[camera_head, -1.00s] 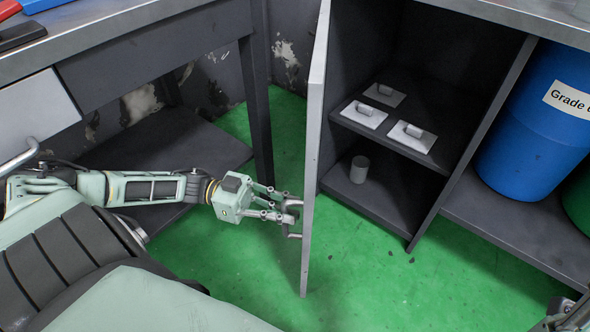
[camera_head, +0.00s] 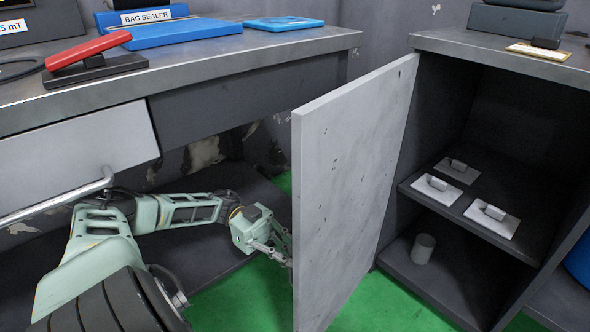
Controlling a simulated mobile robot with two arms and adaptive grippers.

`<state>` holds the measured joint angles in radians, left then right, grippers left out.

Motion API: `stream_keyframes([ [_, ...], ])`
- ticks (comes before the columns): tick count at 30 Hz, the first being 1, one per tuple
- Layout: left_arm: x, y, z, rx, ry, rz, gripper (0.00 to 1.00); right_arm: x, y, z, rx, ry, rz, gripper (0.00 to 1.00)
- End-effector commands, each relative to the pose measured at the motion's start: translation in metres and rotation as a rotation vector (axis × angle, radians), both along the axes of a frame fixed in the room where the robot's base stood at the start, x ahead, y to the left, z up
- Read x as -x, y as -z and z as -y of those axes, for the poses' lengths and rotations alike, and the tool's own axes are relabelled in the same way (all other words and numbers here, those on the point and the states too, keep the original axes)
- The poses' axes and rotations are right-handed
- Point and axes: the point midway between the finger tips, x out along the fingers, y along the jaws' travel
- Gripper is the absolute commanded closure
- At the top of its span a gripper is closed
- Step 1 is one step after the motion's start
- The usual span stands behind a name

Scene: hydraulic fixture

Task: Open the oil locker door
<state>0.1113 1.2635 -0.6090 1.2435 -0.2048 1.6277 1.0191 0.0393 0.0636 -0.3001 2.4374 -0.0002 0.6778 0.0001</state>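The oil locker door (camera_head: 350,190) is a light grey scuffed panel. It stands swung wide open on the left side of the dark locker (camera_head: 455,316), and I see its inner face. My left gripper (camera_head: 284,250) is at the door's free edge, on the outer side where the handle is. The door hides the fingertips and the handle, so their hold cannot be made out now. My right gripper is out of view.
Inside the locker, several flat plates with grips (camera_head: 492,219) lie on the shelf and a grey cylinder (camera_head: 423,248) stands below. A workbench (camera_head: 220,48) with a bag sealer (camera_head: 150,30) is at left. A drawer (camera_head: 80,155) is under it. Green floor shows below.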

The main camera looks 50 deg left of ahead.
Motion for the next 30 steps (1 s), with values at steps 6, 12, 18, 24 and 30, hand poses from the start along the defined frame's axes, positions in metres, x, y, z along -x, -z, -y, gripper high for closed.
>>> stream_keyframes([
  [6,0.001,-0.004,0.0,0.01,0.006,0.004,0.87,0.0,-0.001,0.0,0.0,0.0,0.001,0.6],
  [12,0.0,-0.005,0.0,0.01,0.003,0.005,0.69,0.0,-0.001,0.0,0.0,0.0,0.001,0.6],
  [18,0.0,-0.003,0.0,0.007,0.001,0.003,0.69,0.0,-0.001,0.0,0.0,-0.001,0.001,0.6],
  [24,0.0,-0.003,-0.006,0.005,-0.001,0.001,0.69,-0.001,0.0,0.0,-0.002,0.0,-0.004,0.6],
  [30,0.001,-0.002,-0.032,0.005,-0.003,0.003,0.69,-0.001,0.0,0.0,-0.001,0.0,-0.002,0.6],
])
